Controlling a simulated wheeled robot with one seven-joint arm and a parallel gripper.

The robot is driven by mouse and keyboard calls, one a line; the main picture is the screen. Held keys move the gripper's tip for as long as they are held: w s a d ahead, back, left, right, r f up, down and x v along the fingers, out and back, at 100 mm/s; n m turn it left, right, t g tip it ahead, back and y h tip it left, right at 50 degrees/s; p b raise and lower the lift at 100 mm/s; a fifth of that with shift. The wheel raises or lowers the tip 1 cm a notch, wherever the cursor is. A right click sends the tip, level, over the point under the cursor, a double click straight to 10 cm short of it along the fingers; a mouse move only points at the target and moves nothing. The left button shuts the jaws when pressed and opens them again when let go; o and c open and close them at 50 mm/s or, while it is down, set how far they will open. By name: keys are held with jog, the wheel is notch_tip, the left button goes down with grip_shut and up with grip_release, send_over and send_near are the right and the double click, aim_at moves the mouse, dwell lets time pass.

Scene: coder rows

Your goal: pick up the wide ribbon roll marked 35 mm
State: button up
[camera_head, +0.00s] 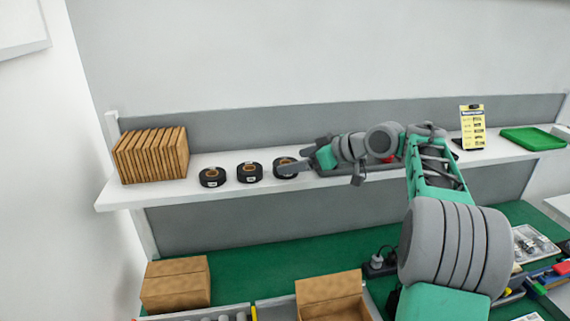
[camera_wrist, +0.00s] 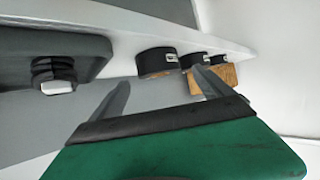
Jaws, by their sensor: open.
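Three black ribbon rolls with white labels lie in a row on the white shelf (camera_head: 130,195): a left roll (camera_head: 212,177), a middle roll (camera_head: 249,173) and a right roll (camera_head: 284,174). The labels are too small to read, so I cannot tell which is marked 35 mm. My gripper (camera_head: 294,161) is open and points left, with a finger overlapping the right roll in the head view. In the wrist view, the nearest roll (camera_wrist: 152,60) shows beyond and between the spread fingers (camera_wrist: 161,80). Two further rolls (camera_wrist: 193,61) recede behind it. Nothing is held.
A stack of brown cardboard pieces (camera_head: 150,156) stands at the shelf's left end. A yellow sign (camera_head: 473,127) and a green tray (camera_head: 532,139) are at the right. Below, a closed carton (camera_head: 175,284) and an open carton (camera_head: 333,293) stand on the green bench.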

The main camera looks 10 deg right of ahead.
aim_at(281, 163)
jog(key=x, duration=0.3)
jog(key=shift+d, duration=0.1)
jog(key=c, duration=1.5)
